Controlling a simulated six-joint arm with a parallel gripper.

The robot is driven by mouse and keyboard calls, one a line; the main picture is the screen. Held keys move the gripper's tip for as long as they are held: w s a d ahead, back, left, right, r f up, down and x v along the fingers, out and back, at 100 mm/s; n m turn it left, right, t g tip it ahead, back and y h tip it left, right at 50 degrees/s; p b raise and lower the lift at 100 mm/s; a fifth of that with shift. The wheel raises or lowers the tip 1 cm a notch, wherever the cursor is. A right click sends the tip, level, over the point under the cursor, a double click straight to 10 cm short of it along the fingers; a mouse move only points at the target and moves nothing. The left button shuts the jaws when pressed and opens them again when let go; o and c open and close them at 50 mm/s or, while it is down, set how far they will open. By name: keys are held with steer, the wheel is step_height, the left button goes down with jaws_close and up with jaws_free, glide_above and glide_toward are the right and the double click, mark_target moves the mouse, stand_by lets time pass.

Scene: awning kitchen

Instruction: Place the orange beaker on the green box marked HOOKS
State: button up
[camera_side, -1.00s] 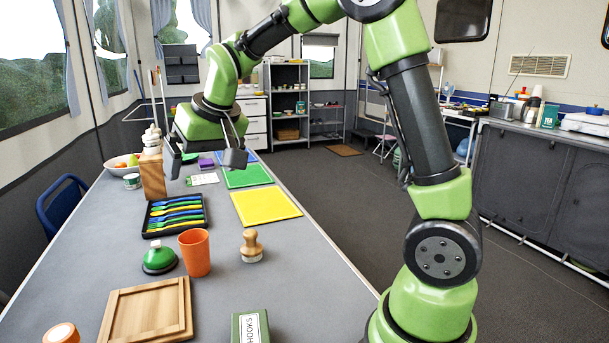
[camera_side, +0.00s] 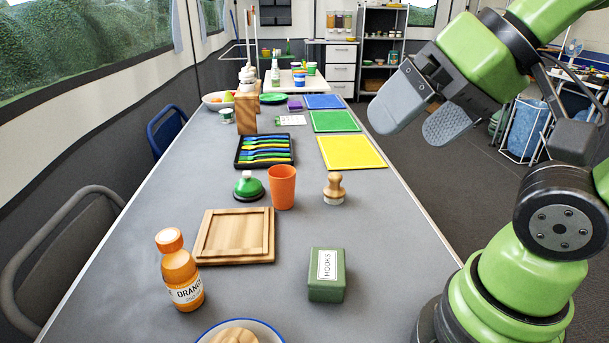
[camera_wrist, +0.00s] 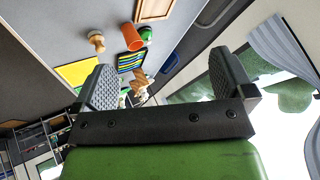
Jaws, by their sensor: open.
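The orange beaker (camera_side: 282,187) stands upright on the grey table, beside a green-topped bell-like item. It also shows in the wrist view (camera_wrist: 132,37). The green box marked HOOKS (camera_side: 327,276) lies nearer on the table, with its white label facing up and nothing on top of it. The box does not show in the wrist view. My gripper (camera_side: 424,106) is raised beyond the right edge of the table, right of the beaker and box. Its two fingers (camera_wrist: 165,85) are apart with nothing between them.
A wooden tray (camera_side: 236,258), an orange bottle (camera_side: 180,272) and a wooden stamp (camera_side: 334,189) stand near the beaker and box. A black cutlery tray (camera_side: 237,161) and a yellow mat (camera_side: 351,166) lie beyond. The table is bare right of the box.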

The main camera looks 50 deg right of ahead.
steer(key=t+h, duration=0.1)
steer(key=h, duration=0.5)
glide_above(282, 172)
steer(key=s+a, duration=0.3)
steer(key=s, duration=0.4)
step_height(282, 172, down, 20)
steer(key=shift+y, duration=0.3)
steer(key=shift+w+a+x, duration=0.1)
steer(key=shift+a+x, duration=0.05)
steer(key=shift+x, duration=1)
steer(key=shift+w+a+x, duration=0.1)
steer(key=shift+a+x, duration=0.05)
steer(key=shift+x, duration=1)
steer(key=shift+w+a+x, duration=0.1)
steer(key=shift+a+x, duration=0.05)
steer(key=shift+x, duration=1)
steer(key=c, duration=1.1)
steer(key=shift+r, duration=0.1)
